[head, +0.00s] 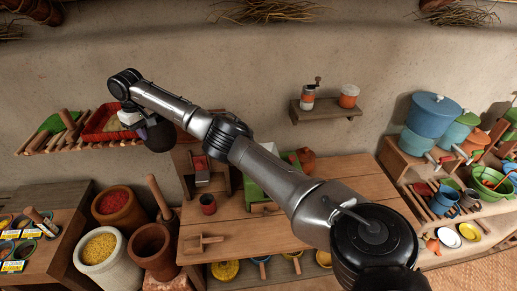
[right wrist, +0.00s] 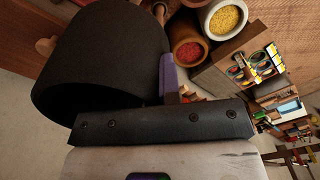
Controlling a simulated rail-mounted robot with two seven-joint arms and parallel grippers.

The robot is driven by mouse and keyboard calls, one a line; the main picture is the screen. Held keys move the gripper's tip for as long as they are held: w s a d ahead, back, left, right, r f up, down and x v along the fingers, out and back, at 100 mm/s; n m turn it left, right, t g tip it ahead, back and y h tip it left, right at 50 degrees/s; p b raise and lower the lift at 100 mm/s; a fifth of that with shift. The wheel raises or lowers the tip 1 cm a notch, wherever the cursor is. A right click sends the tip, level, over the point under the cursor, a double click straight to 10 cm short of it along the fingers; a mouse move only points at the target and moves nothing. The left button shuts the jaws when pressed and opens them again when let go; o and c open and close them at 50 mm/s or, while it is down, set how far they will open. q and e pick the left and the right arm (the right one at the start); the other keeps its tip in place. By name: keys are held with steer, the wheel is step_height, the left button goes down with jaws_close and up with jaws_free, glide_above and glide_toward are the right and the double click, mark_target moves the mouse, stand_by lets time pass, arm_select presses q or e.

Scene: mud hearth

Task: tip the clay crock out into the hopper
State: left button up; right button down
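My right arm reaches across the head view to the upper left. Its gripper (head: 146,122) is in front of the slatted wall shelf. A dark, rounded pot, which I take for the clay crock (head: 160,136), hangs at this gripper. In the right wrist view the crock (right wrist: 100,60) is a big dark cylinder lying tilted, with a purple finger (right wrist: 168,75) against its wall. The other finger is hidden. The crock's contents do not show. A green box (head: 262,180) on the table, partly behind my arm, may belong to the hopper; I cannot tell. My left gripper is out of view.
The slatted shelf (head: 70,147) bears a red tray (head: 98,125). Below stand pots of red (head: 112,203) and yellow (head: 100,249) grains. A wall shelf (head: 325,111) and crowded right-hand shelves bound the room.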

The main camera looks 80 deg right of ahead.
steer(key=s+d+p, duration=0.3)
steer(key=s+d, duration=0.4)
steer(key=d, duration=0.7)
steer(key=s+d+f+p, duration=0.3)
steer(key=s+d, duration=0.7)
steer(key=s, duration=0.3)
steer(key=shift+s+f+p, duration=0.25)
steer(key=shift+f+p, duration=0.05)
